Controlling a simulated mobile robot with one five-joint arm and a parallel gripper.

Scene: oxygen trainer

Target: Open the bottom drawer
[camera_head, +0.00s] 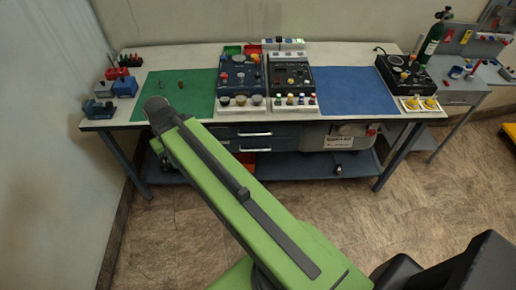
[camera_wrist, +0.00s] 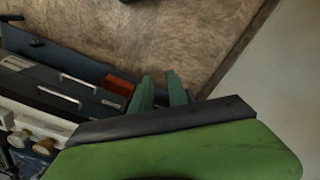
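Two dark blue-grey drawers hang under the workbench, one above the other. The bottom drawer (camera_head: 283,143) has a pale bar handle (camera_head: 256,150) and looks shut. The top drawer's handle (camera_head: 254,134) is just above it. My green arm covers the left part of the drawers in the head view. In the wrist view the scene is turned, with the floor at the top; the bottom drawer's handle (camera_wrist: 78,82) lies left of my gripper (camera_wrist: 161,92). The two dark green fingers stand apart with nothing between them, clear of the handle. The fingers are hidden in the head view.
The workbench (camera_head: 218,60) carries a green mat (camera_head: 190,105), a blue mat (camera_head: 350,92) and control boxes. A red bin (camera_wrist: 119,85) sits near the drawers on the lower shelf (camera_head: 300,168). Table legs stand at both ends. The floor in front is clear.

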